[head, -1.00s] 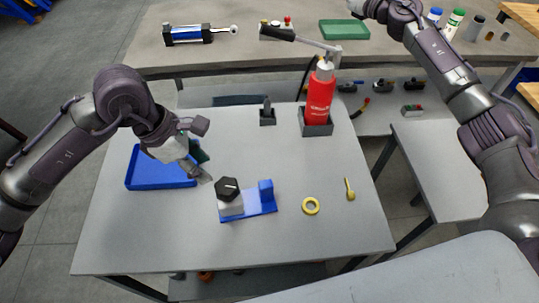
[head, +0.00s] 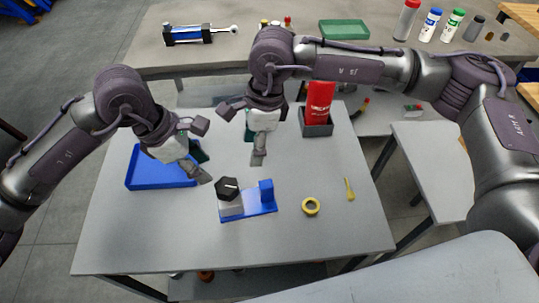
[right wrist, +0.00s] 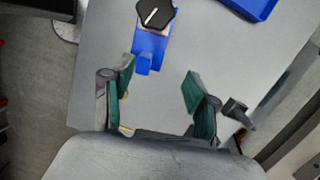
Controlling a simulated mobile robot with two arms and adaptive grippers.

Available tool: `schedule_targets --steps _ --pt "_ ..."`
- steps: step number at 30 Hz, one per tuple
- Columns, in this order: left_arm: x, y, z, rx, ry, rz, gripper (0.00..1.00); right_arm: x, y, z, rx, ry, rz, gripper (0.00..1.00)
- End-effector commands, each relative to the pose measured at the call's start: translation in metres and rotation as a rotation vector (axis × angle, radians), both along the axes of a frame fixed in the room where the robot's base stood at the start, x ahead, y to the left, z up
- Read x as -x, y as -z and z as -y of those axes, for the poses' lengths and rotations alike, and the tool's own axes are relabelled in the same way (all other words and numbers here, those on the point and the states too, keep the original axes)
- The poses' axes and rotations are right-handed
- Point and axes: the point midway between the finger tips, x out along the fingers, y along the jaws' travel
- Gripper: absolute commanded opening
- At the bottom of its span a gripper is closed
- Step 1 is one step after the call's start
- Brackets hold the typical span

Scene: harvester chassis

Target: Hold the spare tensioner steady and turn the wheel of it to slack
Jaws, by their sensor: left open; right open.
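The spare tensioner (head: 250,208) stands on the grey table, with a blue base, a blue upright block at its right end and a grey block at its left. Its black wheel (head: 227,188), with a white line pointing right, sits on the grey block. The tensioner (right wrist: 151,46) and wheel (right wrist: 156,14) also show at the top of the right wrist view. My left gripper (head: 203,172) is open, just behind and left of the wheel, apparently not touching it. My right gripper (head: 258,152) is open and empty above the table behind the tensioner; its green pads (right wrist: 158,88) are spread apart.
A blue tray (head: 150,183) lies left, partly behind my left gripper. A red bottle (head: 318,103) stands in a grey holder (head: 316,128) behind. A yellow ring (head: 310,206) and a small yellow tool (head: 349,189) lie right of the tensioner. The table front is clear.

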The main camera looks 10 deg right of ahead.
Motion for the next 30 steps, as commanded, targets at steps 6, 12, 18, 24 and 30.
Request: schedule_targets --steps 6,12,18,24,30 --pt "0.000 0.000 0.000 0.000 0.000 0.000 0.42 0.024 0.020 0.026 0.187 -0.014 0.033 0.58" --pt "0.000 0.000 0.000 0.000 0.000 0.000 0.42 0.026 0.041 0.028 0.203 -0.013 0.033 0.58" --pt "0.000 0.000 0.000 0.000 0.000 0.000 0.42 0.026 0.080 0.028 0.200 -0.014 0.032 0.58" --pt "0.000 0.000 0.000 0.000 0.000 0.000 0.42 0.026 0.119 0.028 0.199 -0.011 0.032 0.58" --pt "0.000 0.000 0.000 0.000 0.000 0.000 0.42 0.026 0.145 0.027 0.197 -0.012 0.033 0.58"
